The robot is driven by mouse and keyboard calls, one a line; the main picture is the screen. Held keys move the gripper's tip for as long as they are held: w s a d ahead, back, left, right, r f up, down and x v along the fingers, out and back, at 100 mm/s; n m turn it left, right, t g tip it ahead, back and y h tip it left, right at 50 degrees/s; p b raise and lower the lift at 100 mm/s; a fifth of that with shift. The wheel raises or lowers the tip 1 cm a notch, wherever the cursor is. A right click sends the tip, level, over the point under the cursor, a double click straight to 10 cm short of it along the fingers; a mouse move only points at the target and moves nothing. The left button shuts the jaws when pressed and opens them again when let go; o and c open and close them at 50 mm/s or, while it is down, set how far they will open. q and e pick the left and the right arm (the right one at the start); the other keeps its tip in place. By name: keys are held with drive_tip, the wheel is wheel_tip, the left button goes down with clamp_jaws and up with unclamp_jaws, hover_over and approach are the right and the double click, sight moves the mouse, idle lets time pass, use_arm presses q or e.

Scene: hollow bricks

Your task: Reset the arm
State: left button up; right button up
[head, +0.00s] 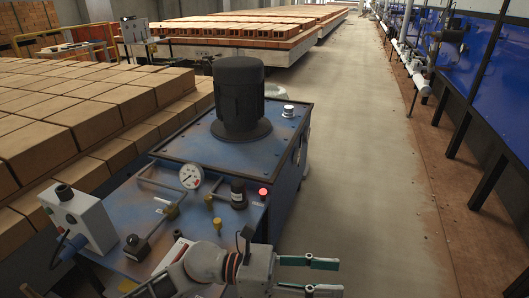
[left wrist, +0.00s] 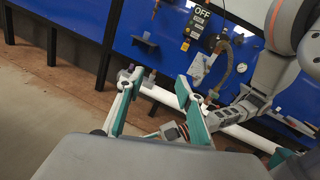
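My left gripper (head: 318,277) shows at the bottom of the head view. Its two teal-and-grey fingers are spread apart with nothing between them. It is beside the right side of the blue machine's front and apart from the floor. In the left wrist view the same gripper (left wrist: 160,92) has its fingers wide apart and empty, with blue panels behind. Another arm of mine (left wrist: 238,115) with an orange-and-black ring shows behind the fingers there.
A blue hydraulic unit (head: 180,215) with a black motor (head: 239,95), a gauge (head: 190,176) and a lit red lamp (head: 263,193) stands close by. Brick stacks (head: 80,110) fill the left. The concrete aisle (head: 365,150) is clear. Blue panels (head: 500,75) line the right.

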use_arm(q)
drive_tip(key=w+a+f+n+t+y, duration=0.45)
drive_tip(key=a+n+t, duration=0.4)
drive_tip(key=n, duration=0.85)
drive_tip(key=w+a+f+n+t+y, duration=0.4)
drive_tip(key=a+n+t, duration=0.5)
drive_tip(key=n, duration=0.7)
drive_tip(key=s+a+f+n+g+y, duration=0.2)
drive_tip(key=s+a+f+n, duration=0.5)
drive_tip(key=f, duration=0.4)
drive_tip(key=s+a+f+n+g+y, duration=0.2)
drive_tip(key=s+a+f+n+y, duration=0.3)
drive_tip(key=s+a+f+n, duration=0.2)
wheel_tip(320, 180, down, 4)
drive_tip(key=shift+a+n+g, duration=0.35)
drive_tip(key=shift+n, duration=0.65)
